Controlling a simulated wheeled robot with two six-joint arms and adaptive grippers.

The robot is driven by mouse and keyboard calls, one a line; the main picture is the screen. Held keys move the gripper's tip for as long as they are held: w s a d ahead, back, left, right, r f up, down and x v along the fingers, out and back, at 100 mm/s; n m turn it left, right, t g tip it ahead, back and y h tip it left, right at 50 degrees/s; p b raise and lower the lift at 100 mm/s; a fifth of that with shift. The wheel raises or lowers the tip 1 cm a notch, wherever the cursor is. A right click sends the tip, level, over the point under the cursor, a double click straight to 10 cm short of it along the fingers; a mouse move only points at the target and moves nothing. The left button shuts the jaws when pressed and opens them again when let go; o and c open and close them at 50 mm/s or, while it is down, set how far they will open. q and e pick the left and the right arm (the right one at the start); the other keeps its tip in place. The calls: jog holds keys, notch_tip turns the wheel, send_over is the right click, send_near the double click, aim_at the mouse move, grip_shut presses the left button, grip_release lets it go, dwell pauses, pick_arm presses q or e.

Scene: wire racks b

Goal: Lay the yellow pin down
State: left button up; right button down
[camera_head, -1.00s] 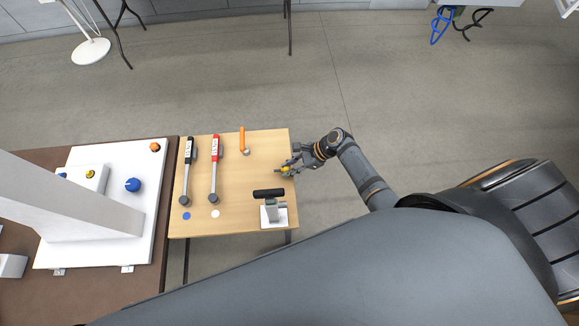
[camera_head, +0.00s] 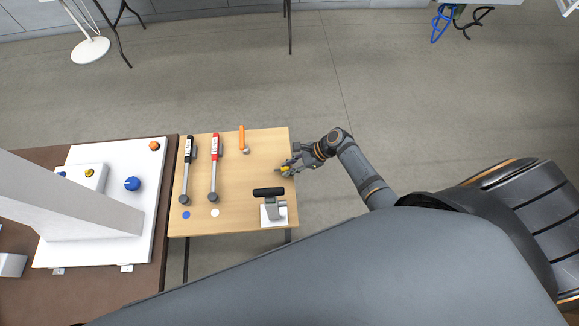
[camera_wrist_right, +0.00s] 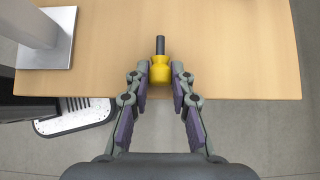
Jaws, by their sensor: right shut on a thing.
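The yellow pin (camera_head: 285,169) is at the right edge of the wooden table. In the right wrist view the yellow pin (camera_wrist_right: 160,72) shows a yellow knob with a dark shaft pointing away from the gripper, over the tabletop. My right gripper (camera_head: 289,167) comes in from the right and is shut on the pin. In the wrist view the right gripper's fingertips (camera_wrist_right: 160,66) are on both sides of the yellow knob. Whether the pin touches the table is hard to tell. My left gripper is not in view.
The wooden table (camera_head: 245,190) also bears a black-handled lever (camera_head: 187,170), a red-handled lever (camera_head: 215,170), an orange handle (camera_head: 242,138) and a toggle clamp (camera_head: 271,202) on a pale plate. A white panel (camera_head: 110,215) with knobs lies to the left. The table's middle is clear.

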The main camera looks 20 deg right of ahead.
jog(key=shift+f, duration=0.2)
jog(key=c, duration=1.1)
grip_release()
jog(key=shift+r, duration=0.1)
notch_tip(320, 180, up, 8)
jog(key=p, duration=0.9)
